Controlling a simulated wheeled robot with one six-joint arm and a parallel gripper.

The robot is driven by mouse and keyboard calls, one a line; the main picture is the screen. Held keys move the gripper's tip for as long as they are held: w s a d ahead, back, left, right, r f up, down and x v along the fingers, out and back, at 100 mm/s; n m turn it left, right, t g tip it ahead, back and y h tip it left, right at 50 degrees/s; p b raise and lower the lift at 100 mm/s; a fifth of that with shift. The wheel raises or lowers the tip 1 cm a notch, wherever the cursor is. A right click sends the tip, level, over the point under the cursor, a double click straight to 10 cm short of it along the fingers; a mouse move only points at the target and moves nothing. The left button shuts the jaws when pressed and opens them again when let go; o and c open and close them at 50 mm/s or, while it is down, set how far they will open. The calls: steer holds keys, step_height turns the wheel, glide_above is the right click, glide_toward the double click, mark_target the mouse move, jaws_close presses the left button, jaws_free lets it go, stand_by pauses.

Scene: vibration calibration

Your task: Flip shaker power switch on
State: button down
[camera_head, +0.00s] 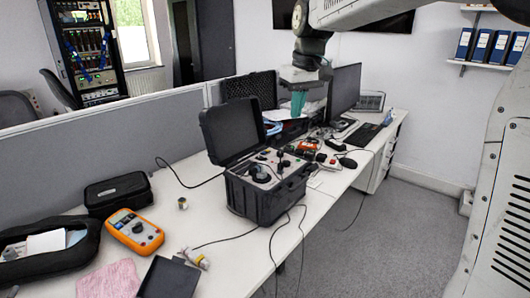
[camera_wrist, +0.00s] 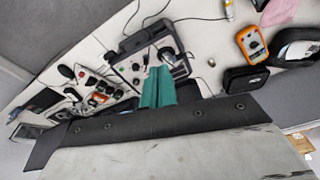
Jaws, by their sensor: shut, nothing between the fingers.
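The shaker is a black case (camera_head: 262,203) with its lid (camera_head: 232,130) open, standing on the white desk. Its light top panel (camera_head: 262,172) carries a black round part, knobs and small controls. The case also shows in the wrist view (camera_wrist: 150,30), tilted, with its panel (camera_wrist: 128,68) partly behind my fingers. The power switch is too small to make out surely in either view. My gripper (camera_head: 297,112) has teal fingers, shut and empty, above and behind the case's right side. In the wrist view my gripper (camera_wrist: 159,72) points toward the panel, apart from it.
An orange multimeter (camera_head: 135,231), a black pouch (camera_head: 117,190) and a pink cloth (camera_head: 108,281) lie left on the desk (camera_head: 215,247). Cables trail over the front edge. A grey partition (camera_head: 110,140) runs behind.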

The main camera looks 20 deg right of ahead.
steer(key=w+f+n, duration=0.1)
steer(key=w+f, duration=0.2)
steer(key=w, duration=0.5)
steer(key=w+f+n, duration=0.1)
steer(key=w+f, duration=0.1)
steer(key=w, duration=0.5)
steer(key=n, duration=0.1)
glide_above(263, 158)
steer(key=s+d, duration=0.2)
step_height(263, 158, down, 7)
steer(key=shift+a+y, duration=0.15)
steer(key=shift+y, duration=0.25)
steer(key=shift+r, duration=0.1)
steer(key=x, duration=1.2)
steer(key=shift+s+d+f, duration=0.15)
steer(key=shift+d+f, duration=0.15)
steer(key=shift+f, duration=0.7)
